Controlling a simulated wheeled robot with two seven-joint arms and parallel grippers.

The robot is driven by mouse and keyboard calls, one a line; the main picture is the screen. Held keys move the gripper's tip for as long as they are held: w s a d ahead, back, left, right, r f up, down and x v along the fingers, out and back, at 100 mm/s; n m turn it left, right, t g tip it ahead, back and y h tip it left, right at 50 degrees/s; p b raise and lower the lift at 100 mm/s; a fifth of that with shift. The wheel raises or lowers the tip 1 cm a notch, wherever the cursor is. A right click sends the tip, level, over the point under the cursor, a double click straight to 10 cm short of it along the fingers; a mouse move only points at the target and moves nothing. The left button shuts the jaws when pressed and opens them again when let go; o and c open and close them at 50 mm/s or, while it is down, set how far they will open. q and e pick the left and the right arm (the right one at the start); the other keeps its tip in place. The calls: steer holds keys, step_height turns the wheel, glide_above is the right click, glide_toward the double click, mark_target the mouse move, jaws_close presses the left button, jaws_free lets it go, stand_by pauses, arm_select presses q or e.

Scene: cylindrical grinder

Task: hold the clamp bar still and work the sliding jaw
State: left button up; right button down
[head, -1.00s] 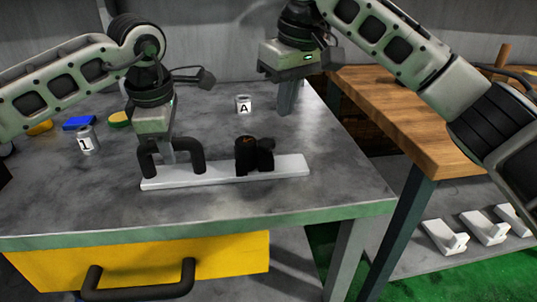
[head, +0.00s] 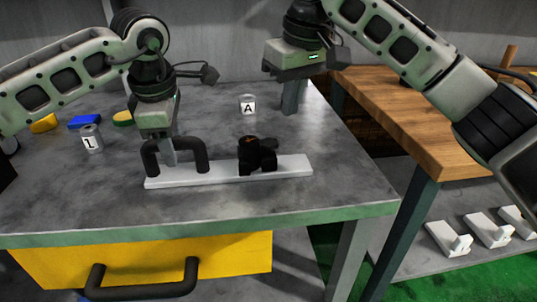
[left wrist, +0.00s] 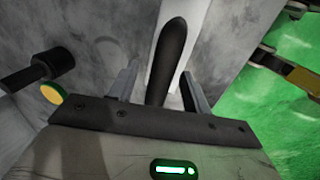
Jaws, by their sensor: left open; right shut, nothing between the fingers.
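The clamp bar (head: 222,178) is a long white strip lying on the grey table, with a black arched handle (head: 199,144) at its left part. The sliding jaw (head: 248,155) looks to be the black knobbed block on the bar, right of the handle. My left gripper (head: 169,156) is open and low at the handle. In the left wrist view the black handle (left wrist: 172,50) lies between the two open fingers (left wrist: 158,90); I cannot tell whether they touch it. My right gripper (head: 290,108) is shut and empty, behind and to the right of the jaw, apart from it.
A can marked 1 (head: 92,138) and blue (head: 84,122) and yellow (head: 44,124) pieces stand at the left. A small can marked A (head: 248,105) stands behind the jaw. A wooden bench (head: 425,120) is at the right. The table front is clear.

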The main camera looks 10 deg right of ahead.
arm_select(q)
step_height(320, 180, up, 11)
steer(key=s, duration=0.2)
steer(key=shift+r, duration=0.15)
steer(key=shift+s, duration=0.1)
